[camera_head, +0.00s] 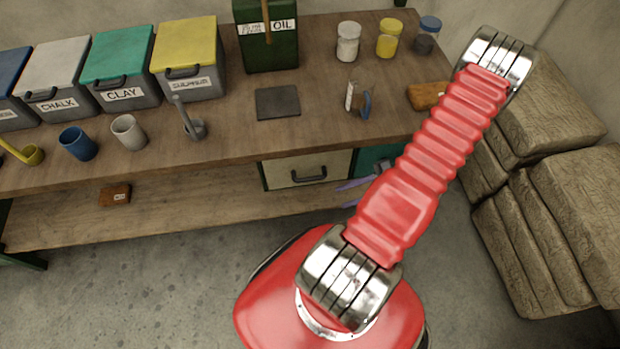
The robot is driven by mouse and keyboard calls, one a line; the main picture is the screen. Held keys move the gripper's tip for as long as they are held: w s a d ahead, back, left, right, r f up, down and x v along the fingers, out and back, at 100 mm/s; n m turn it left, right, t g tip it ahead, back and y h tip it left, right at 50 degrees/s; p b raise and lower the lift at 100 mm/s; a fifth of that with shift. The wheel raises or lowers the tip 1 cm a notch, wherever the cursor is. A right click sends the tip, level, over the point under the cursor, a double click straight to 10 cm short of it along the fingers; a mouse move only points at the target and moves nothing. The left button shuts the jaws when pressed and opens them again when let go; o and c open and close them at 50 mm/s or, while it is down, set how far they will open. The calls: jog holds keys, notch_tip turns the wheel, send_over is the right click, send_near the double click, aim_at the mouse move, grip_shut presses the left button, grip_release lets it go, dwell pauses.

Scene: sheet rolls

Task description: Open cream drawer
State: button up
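The cream drawer (283,174) sits under the right part of the workbench top, and its front looks closed. Its dark bar handle (309,176) is in the middle of the front. My gripper (343,196) shows only in part, as two purple fingers just right of and below the drawer front. The fingers are spread apart with nothing visible between them, and they point left toward the drawer, apart from the handle. My red arm hides the rest of the gripper.
A green drawer (372,158) is right of the cream one, partly behind my arm. The workbench (240,130) holds bins, cups, jars and an oil can (270,50). A brick (115,194) lies on the lower shelf. Stacked sacks (560,200) stand at right. The floor in front is clear.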

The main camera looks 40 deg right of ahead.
aim_at(309, 179)
jog(key=w+d+t, duration=0.1)
jog(key=w+d+f+t, duration=0.1)
jog(key=d+t, duration=0.1)
jog(key=w+d+t+h, duration=0.1)
jog(key=shift+d+f+n+t, duration=0.3)
jog(key=shift+f+n, duration=0.05)
jog(key=shift+n, duration=0.05)
jog(key=shift+w, duration=0.1)
jog(key=x, duration=1.3)
jog(key=shift+w+a+f, duration=0.15)
jog(key=shift+w, duration=0.15)
jog(key=shift+c, duration=0.4)
grip_shut()
